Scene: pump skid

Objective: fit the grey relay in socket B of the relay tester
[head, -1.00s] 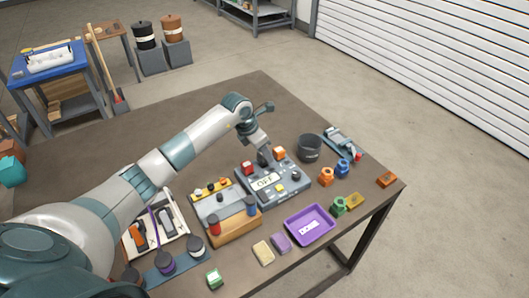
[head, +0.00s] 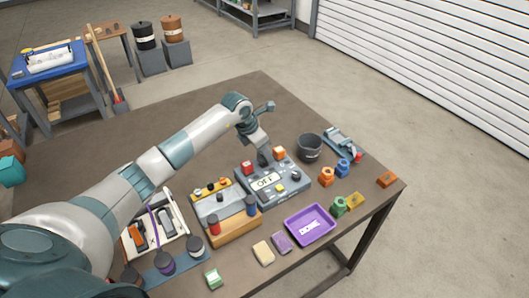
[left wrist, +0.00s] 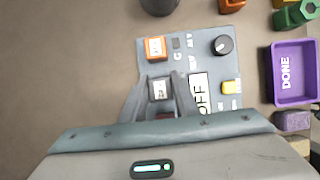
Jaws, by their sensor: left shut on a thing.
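The relay tester (head: 298,185) is a blue-grey box on the table, with a display that reads OFF in the left wrist view (left wrist: 200,95). An orange relay (head: 279,153) and a red relay (head: 247,168) sit on its far side. My left gripper (head: 262,162) is over the tester between these two. In the left wrist view my left gripper (left wrist: 161,90) is shut on the grey relay (left wrist: 161,89), in line with the orange relay (left wrist: 155,48). The relay's underside is hidden, so I cannot tell how deep it sits. My right gripper is not in view.
A dark cup (head: 309,148) stands behind the tester. A purple DONE tray (head: 310,225) is at the front right. Orange, blue and green nuts lie on the right.

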